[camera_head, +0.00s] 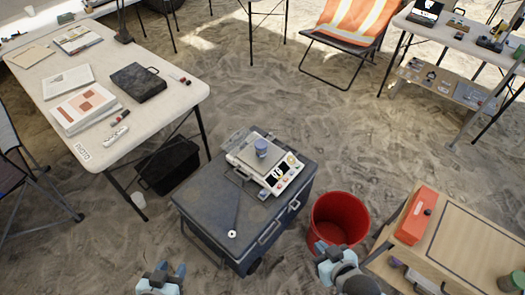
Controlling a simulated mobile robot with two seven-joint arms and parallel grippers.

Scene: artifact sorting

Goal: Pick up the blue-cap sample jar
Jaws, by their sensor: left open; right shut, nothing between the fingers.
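The blue-cap sample jar (261,147) stands upright on the pan of a white scale (282,178). The scale sits on top of a dark grey case (205,192) in the middle of the view. My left gripper (170,270) is open and empty at the bottom edge, in front of the case and well apart from the jar. My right gripper (323,250) is shut and empty, near the red bucket and also apart from the jar. The lower parts of both arms are cut off by the frame.
A red bucket (338,219) stands right of the case. A wooden table (468,245) with a red-orange box (417,213) is at the lower right. A white table (165,98) with papers and a black case (137,83) is at the left. Sandy floor lies open behind the scale.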

